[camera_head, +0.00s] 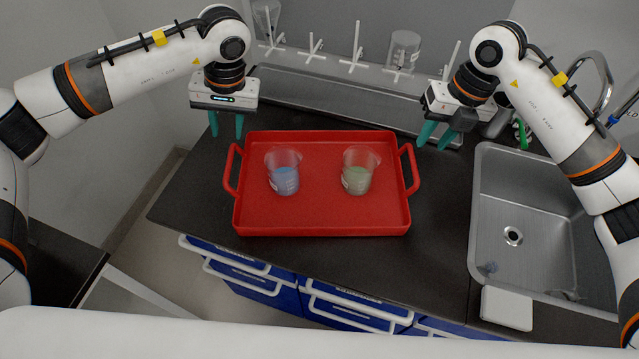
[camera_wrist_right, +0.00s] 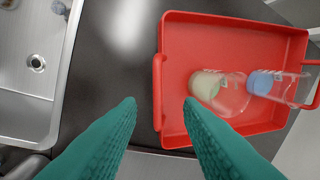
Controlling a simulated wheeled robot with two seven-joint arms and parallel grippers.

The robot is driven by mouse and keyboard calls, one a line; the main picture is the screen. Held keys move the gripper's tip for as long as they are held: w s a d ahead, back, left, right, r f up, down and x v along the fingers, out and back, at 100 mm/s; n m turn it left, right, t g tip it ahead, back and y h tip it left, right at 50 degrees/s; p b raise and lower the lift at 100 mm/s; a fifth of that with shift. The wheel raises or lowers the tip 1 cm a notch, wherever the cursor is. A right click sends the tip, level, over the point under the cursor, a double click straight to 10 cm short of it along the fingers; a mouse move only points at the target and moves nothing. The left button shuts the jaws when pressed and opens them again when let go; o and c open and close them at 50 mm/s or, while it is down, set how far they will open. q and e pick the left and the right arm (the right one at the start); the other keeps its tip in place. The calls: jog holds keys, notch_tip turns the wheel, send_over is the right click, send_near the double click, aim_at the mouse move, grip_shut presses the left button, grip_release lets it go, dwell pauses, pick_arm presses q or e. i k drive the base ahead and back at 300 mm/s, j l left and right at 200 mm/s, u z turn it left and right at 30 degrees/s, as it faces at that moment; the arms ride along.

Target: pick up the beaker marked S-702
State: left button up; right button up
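Two glass beakers stand upright in a red tray (camera_head: 318,222) on the dark bench. The left beaker (camera_head: 284,178) holds blue liquid; the right beaker (camera_head: 356,180) holds pale green liquid. Their markings are too small to read. In the right wrist view the pale green beaker (camera_wrist_right: 207,86) is nearer and the blue beaker (camera_wrist_right: 262,84) lies beyond it.
A steel sink (camera_head: 545,235) with a tap (camera_head: 604,85) is at the right. A white drying rack (camera_head: 340,64) with glassware, including an inverted beaker (camera_head: 403,52), stands behind the tray. A white block (camera_head: 507,308) lies at the sink's front. Dark bench is clear beside the tray.

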aim_at(282, 162)
jog(key=k, duration=1.5)
